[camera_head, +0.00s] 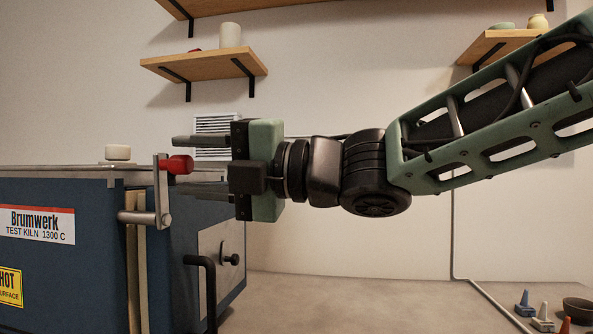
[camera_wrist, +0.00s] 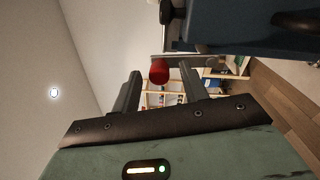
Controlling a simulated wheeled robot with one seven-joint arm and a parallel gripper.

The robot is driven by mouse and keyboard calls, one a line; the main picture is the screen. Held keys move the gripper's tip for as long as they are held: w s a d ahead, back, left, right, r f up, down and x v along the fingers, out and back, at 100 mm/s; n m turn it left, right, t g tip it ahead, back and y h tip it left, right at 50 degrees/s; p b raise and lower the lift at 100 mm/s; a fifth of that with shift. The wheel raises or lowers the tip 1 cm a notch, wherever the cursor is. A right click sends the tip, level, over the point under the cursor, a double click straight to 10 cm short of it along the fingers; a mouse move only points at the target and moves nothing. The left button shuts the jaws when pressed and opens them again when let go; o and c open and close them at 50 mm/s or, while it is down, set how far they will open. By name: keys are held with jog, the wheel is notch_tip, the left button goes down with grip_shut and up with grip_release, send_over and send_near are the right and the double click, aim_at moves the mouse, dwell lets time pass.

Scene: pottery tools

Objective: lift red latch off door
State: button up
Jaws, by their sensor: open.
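The red latch knob (camera_head: 181,165) sits at the top of an upright grey metal latch arm (camera_head: 161,195) on the blue kiln (camera_head: 80,270). My gripper (camera_head: 176,164) reaches in from the right, level, with its jaws apart, one finger above the knob and one below in the head view. In the wrist view the red knob (camera_wrist: 159,71) shows between the two fingertips (camera_wrist: 160,74), with a gap on both sides. Neither finger appears to touch it. The lower finger is partly hidden behind the latch in the head view.
A black door handle (camera_head: 207,285) stands out below the latch. A small white cup-like piece (camera_head: 118,153) rests on the kiln top. Wooden shelves (camera_head: 205,67) hang on the wall above. Small coloured cones (camera_head: 543,314) and a dark bowl (camera_head: 578,309) are at the lower right.

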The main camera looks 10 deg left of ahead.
jog(key=s+d, duration=0.1)
jog(key=d, duration=1.6)
jog(key=shift+s+f+b, duration=0.2)
jog(key=shift+f+b, duration=0.15)
jog(key=shift+f, duration=0.1)
